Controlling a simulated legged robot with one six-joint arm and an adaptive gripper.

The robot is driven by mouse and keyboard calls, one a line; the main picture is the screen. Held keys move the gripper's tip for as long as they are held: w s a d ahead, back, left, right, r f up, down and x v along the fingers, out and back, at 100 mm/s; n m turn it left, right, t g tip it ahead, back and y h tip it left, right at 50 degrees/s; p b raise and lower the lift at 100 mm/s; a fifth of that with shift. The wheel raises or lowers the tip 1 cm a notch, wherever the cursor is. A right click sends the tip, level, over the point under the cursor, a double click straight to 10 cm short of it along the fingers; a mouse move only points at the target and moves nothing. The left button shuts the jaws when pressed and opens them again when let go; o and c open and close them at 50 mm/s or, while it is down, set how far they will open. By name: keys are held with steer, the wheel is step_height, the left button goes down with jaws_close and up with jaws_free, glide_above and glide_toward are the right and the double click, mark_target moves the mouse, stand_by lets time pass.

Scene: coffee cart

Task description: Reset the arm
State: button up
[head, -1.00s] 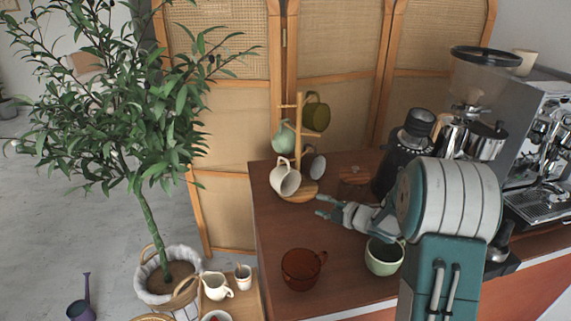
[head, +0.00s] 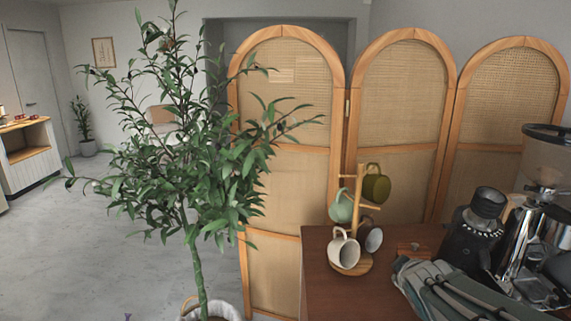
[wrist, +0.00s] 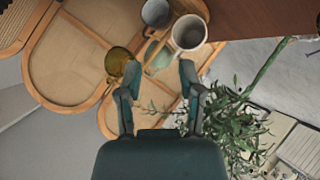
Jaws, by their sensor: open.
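My gripper (wrist: 158,78) is open and empty in the wrist view, its two fingers apart. That view is tilted, with the mug stand's mugs beyond the fingertips. In the head view, my arm (head: 450,292) lies low at the right, in front of the coffee machine side. The wooden mug stand (head: 358,205) is upright on the brown counter (head: 318,262). It holds a cream mug (head: 344,248), a pale green mug (head: 341,207), an olive mug (head: 376,184) and a grey mug (head: 373,238).
A black grinder (head: 478,232) and a metal coffee machine (head: 535,235) stand at the right. A rattan screen (head: 405,95) is behind the counter. A potted tree (head: 195,265) stands at the left. The floor (head: 90,240) further left is open.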

steer(key=s+a+f+m+g+y, duration=0.1)
steer(key=s+a+m+g, duration=0.1)
steer(key=s, duration=0.9)
steer(key=s+a+f+m+g+y, duration=0.1)
steer(key=s+a+m+g, duration=0.2)
steer(key=s, duration=0.8)
steer(key=a+m, duration=0.2)
steer(key=a, duration=0.2)
steer(key=shift+g+y, duration=0.3)
stand_by(5.1)
